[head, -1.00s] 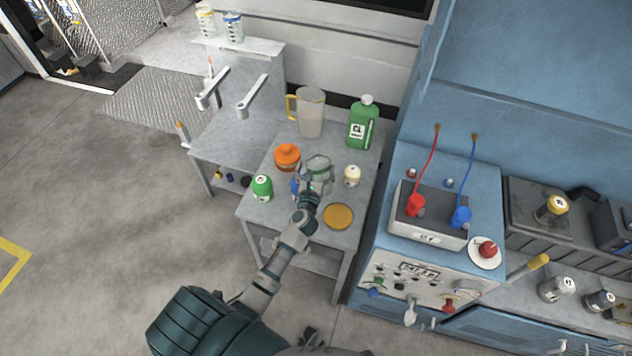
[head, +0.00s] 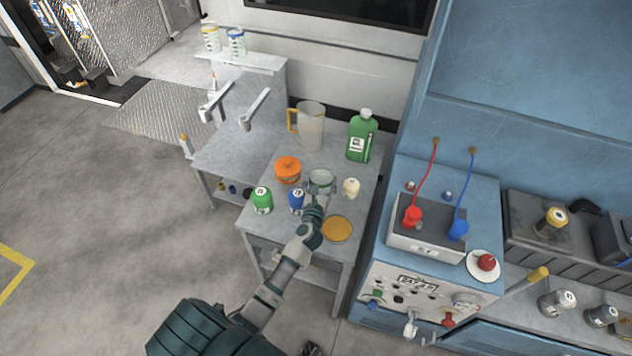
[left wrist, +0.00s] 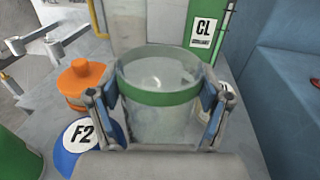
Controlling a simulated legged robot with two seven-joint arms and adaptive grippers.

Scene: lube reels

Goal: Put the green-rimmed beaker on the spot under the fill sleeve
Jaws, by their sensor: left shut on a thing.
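The clear beaker with a green band at its rim shows in the left wrist view (left wrist: 158,100), upright between my fingers. In the head view the beaker (head: 321,181) is over the small grey table (head: 290,237). My left gripper (head: 318,190) is shut on it, with a finger on each side; the gripper also shows in the left wrist view (left wrist: 158,112). I cannot tell whether the beaker's base touches the table. Two pale arms, one on the left (head: 214,101) and one on the right (head: 254,108), stand over the left bench; I cannot tell which is the fill sleeve.
Close around the beaker stand an orange pot (head: 288,170), a blue-capped jar (head: 297,201), a green-capped jar (head: 262,200), a cream-capped jar (head: 351,188) and an amber disc (head: 337,229). Behind are a jug (head: 311,128) and a green bottle (head: 361,137). Two beakers stand on the shelf (head: 255,62).

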